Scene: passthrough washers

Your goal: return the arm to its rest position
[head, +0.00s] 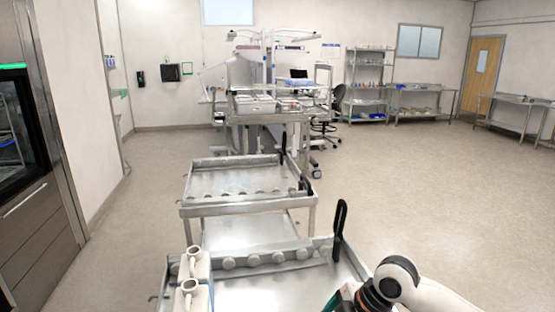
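My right arm (405,283) comes in at the lower right, with a white rounded link and a dark joint with a red ring. It reaches over the right side of the near steel cart (283,283). A small dark green part shows beside the joint at the bottom edge; I cannot tell what it is. The fingers of my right gripper are not visible. My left arm and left gripper are not in view.
Two white containers (196,262) with round openings stand at the near cart's left side. A second steel cart (245,208) is just beyond. A steel-fronted washer cabinet (38,232) stands left. Shelves (368,85) line the back. The floor (430,190) right of the carts is clear.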

